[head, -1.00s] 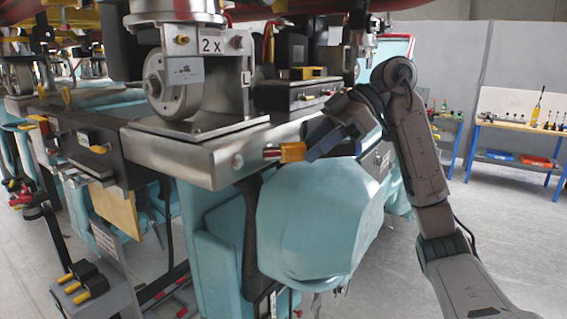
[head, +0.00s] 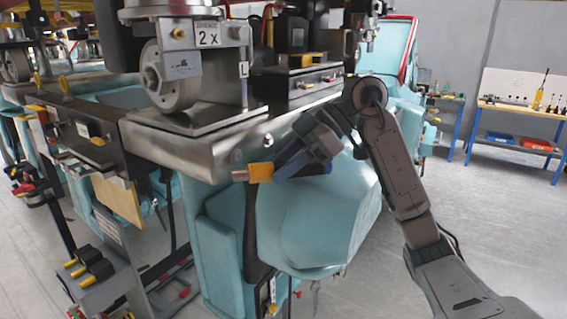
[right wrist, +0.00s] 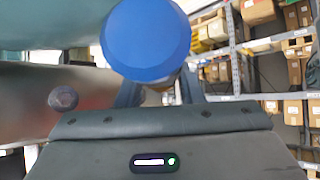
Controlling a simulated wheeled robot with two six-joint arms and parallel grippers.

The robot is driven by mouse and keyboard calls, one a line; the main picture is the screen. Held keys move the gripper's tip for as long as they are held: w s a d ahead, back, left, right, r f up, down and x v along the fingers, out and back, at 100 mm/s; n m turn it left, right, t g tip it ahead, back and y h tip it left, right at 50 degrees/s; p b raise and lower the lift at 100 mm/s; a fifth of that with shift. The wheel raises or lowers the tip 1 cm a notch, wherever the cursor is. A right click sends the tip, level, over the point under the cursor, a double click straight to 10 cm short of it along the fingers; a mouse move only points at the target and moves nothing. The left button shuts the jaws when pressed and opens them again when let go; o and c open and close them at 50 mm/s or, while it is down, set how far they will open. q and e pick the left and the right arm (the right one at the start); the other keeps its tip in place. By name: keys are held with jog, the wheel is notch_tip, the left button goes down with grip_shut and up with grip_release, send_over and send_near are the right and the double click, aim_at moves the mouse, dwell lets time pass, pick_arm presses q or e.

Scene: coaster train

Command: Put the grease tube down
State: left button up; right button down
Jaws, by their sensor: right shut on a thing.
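The grease tube (head: 260,172) shows in the head view with an orange-yellow part and a thin reddish tip pointing left. My right gripper (head: 287,165) is shut on it and holds it roughly level, in front of the coaster train's metal edge and over the pale teal body. In the right wrist view a round blue end of the tube (right wrist: 146,40) faces the camera between the fingers and hides most of what lies beyond. Whether the tube touches anything besides the fingers is not clear. My left gripper is not in view.
The coaster train's metal ledge (head: 190,150) and wheel (head: 170,75) stand close on the left. Teal body panels (head: 310,225) lie below the gripper. A workbench (head: 515,143) with bottles and bins is at the far right. Open grey floor lies at the right.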

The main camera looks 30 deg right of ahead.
jog(key=shift+a, duration=0.15)
jog(key=c, duration=1)
grip_release()
jog(key=shift+f, duration=0.1)
jog(key=shift+o, duration=0.2)
jog(key=shift+d+r, duration=0.35)
jog(key=b+v, duration=0.2)
jog(key=v, duration=0.9)
jog(key=shift+s, duration=0.2)
jog(key=shift+d+r, duration=0.1)
jog(key=shift+d, duration=0.05)
